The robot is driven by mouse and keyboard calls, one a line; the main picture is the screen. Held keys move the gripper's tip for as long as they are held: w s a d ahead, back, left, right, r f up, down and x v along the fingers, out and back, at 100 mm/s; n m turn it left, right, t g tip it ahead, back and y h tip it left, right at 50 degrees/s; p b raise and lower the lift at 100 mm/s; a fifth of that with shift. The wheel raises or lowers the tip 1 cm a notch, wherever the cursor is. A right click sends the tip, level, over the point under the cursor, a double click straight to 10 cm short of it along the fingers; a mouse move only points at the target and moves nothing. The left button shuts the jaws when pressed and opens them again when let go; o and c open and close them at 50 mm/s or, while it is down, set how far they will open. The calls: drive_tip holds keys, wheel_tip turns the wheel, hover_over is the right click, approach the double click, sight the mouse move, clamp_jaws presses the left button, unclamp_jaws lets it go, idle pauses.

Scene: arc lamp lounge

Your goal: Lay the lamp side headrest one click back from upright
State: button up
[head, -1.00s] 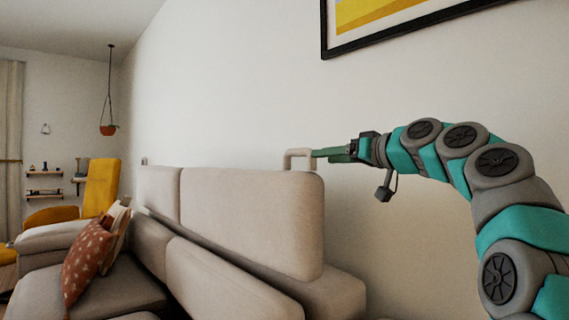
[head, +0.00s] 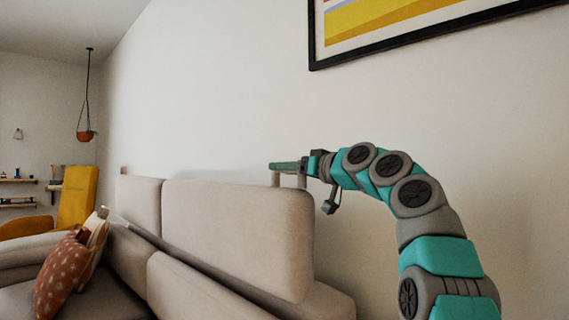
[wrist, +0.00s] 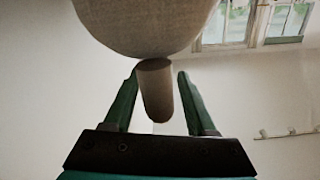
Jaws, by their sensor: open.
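The near headrest (head: 235,235) of the beige sofa stands upright, and a pale loop handle (head: 301,181) rises from its top right end. My gripper (head: 284,166) is level with the top of the loop, and its green fingers reach across it. In the wrist view, the open fingers (wrist: 158,76) stand on either side of the handle bar (wrist: 156,92), with a gap on each side. The rounded headrest end (wrist: 145,25) fills the top of that view. A second headrest (head: 138,203) stands farther left. No lamp shows, so I cannot tell which headrest is lamp side.
The white wall is close behind the sofa and my arm. A framed picture (head: 400,22) hangs above. Cushions (head: 62,275) lie on the seat at left. A yellow chair (head: 78,197) and a hanging pot (head: 86,135) are farther back. The air above the headrests is clear.

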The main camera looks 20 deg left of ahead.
drive_tip(key=shift+w+a, duration=0.15)
drive_tip(key=shift+a, duration=0.2)
clamp_jaws()
idle(1.2)
